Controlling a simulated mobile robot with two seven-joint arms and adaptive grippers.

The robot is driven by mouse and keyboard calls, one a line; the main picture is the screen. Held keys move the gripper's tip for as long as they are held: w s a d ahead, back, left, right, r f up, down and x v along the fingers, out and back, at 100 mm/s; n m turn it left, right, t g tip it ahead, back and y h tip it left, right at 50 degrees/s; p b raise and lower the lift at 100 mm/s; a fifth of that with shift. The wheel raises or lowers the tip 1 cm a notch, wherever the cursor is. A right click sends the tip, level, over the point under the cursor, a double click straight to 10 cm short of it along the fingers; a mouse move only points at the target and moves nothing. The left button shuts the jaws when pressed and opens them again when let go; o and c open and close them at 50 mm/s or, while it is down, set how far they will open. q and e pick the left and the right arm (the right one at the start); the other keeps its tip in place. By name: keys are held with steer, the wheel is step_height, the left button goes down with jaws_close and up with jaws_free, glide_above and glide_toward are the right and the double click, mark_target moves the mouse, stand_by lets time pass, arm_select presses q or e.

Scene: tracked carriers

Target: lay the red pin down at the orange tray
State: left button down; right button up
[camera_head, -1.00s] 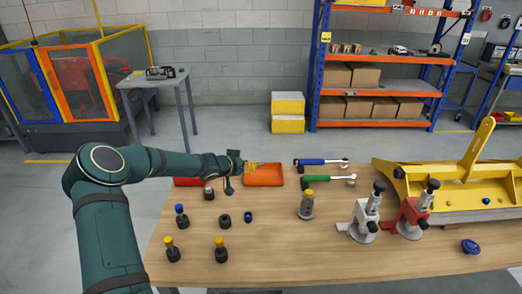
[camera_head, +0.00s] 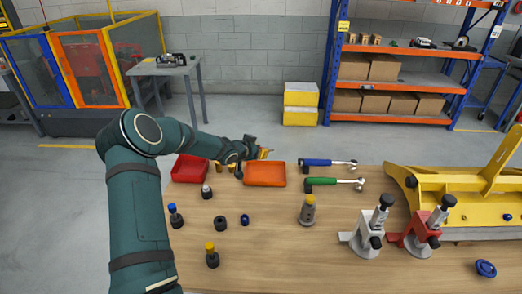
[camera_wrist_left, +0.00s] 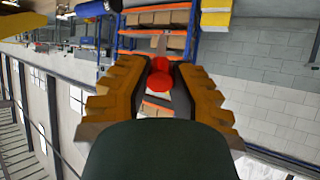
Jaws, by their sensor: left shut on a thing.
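The orange tray (camera_head: 265,184) lies on the wooden table, in the middle of the head view, and looks empty. My left gripper (camera_head: 264,153) is at the tray's far side in the head view, seemingly above it. In the left wrist view its yellow fingers (camera_wrist_left: 160,80) are shut on the red pin (camera_wrist_left: 159,82), whose round red end shows between the fingertips. The pin cannot be made out in the head view. How high the gripper is over the tray cannot be told exactly. My right gripper is not in view.
A red tray (camera_head: 188,170) stands left of the orange one. Blue-handled (camera_head: 318,162) and green-handled (camera_head: 322,182) tools lie to its right. Several capped pins and dark rings stand in front, with a grey holder (camera_head: 307,212). The table's front middle is clear.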

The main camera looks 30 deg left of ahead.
arm_select(q)
steer(key=shift+b, duration=0.35)
steer(key=shift+s+f+b, duration=0.1)
steer(key=shift+f+b, duration=3.3)
steer(key=shift+f, duration=1)
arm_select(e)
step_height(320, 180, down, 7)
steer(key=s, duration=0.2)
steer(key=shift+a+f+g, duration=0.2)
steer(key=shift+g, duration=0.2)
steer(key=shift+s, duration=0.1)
arm_select(q)
steer(key=c, duration=0.9)
jaws_free()
steer(key=shift+s, duration=0.1)
steer(key=v, duration=1.1)
steer(key=shift+s+r, duration=0.25)
steer(key=shift+s, duration=0.1)
